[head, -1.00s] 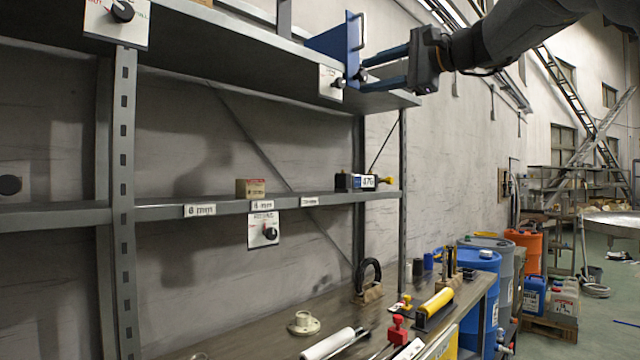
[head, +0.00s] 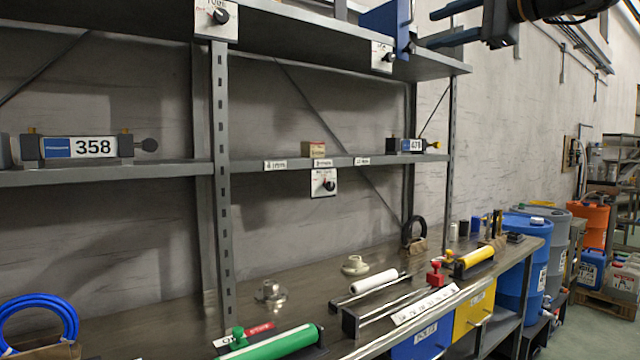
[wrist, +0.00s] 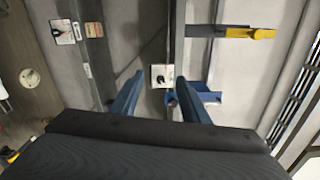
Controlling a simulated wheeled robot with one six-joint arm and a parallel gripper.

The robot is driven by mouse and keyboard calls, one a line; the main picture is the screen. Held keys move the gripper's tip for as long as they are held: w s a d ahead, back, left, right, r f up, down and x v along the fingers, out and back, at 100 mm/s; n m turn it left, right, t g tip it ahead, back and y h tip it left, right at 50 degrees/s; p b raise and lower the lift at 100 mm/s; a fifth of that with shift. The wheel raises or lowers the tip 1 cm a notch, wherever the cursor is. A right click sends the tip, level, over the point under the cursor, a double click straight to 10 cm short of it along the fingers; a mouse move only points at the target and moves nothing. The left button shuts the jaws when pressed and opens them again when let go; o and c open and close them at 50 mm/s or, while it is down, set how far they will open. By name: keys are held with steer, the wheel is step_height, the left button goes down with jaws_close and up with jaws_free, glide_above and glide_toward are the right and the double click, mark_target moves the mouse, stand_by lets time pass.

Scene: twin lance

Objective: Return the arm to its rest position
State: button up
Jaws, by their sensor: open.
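My gripper (head: 442,27) is at the top right of the head view, partly cut off by the top edge. Its two blue fingers point left toward the upper shelf's right end. In the wrist view my gripper (wrist: 152,98) shows its two fingers spread apart with nothing between them. A white panel with a black knob (head: 383,57) hangs on the upper shelf edge close to the fingers. A blue bracket (head: 385,22) stands on that shelf just left of the fingers. In the wrist view the bracket (wrist: 205,97) is beside the right finger; whether they touch is unclear.
A middle shelf (head: 245,165) holds a block labelled 358 (head: 90,147) and a block labelled 476 (head: 408,146). The workbench (head: 310,300) below holds a green roller (head: 275,343), a yellow roller (head: 474,260) and a white roller (head: 374,281).

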steer(key=s+a+f+n+g+h, duration=0.1)
steer(key=a+f+g+h, duration=0.2)
steer(key=f, duration=1.7)
steer(key=s+a+f+n+g+h, duration=0.15)
steer(key=f+g, duration=0.25)
steer(key=f, duration=1.5)
steer(key=s+a+f+n+g+h, duration=0.1)
steer(key=s+f+n+g+h, duration=0.5)
steer(key=s+f, duration=2.1)
step_height(320, 180, down, 4)
steer(key=n+g, duration=0.1)
steer(key=n, duration=0.3)
steer(key=shift+g, duration=0.4)
steer(key=shift+a+r, duration=0.1)
steer(key=shift+a, duration=0.05)
